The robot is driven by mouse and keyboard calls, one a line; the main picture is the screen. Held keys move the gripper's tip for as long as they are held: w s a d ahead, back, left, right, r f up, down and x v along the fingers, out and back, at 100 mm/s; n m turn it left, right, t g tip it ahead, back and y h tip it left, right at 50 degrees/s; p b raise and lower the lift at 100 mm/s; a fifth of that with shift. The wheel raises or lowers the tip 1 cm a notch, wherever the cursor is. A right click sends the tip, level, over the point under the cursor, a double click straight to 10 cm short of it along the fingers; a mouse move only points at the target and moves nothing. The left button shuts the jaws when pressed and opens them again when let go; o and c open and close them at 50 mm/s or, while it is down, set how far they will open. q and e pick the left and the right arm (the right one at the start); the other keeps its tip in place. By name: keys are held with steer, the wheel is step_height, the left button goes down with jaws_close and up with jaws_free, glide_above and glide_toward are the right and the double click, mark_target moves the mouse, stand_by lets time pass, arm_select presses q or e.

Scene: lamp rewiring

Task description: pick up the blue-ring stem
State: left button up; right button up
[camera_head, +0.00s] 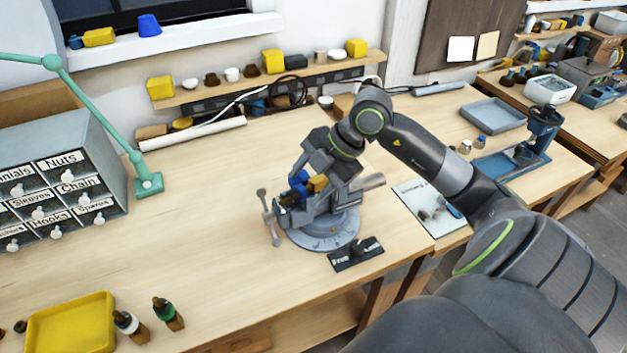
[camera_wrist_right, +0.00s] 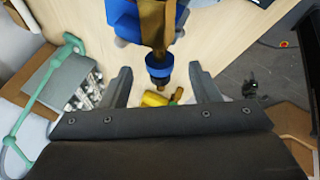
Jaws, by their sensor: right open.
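In the head view, blue and brass-yellow parts (camera_head: 317,183) show at the vise on a round grey base (camera_head: 325,235), partly hidden by my right gripper (camera_head: 298,178). My right gripper (camera_wrist_right: 160,82) is open, with clear gaps between each finger and the stem. My left gripper is not in view.
A dark label plate (camera_head: 356,254) lies in front of the vise. A labelled drawer cabinet (camera_head: 60,180) and green lamp arm (camera_head: 105,115) stand left. A yellow tray (camera_head: 70,325) and two small bottles (camera_head: 168,313) sit at front left. The table between is clear.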

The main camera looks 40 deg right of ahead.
steer(key=shift+x, duration=1.1)
steer(key=shift+c, duration=0.5)
jaws_close()
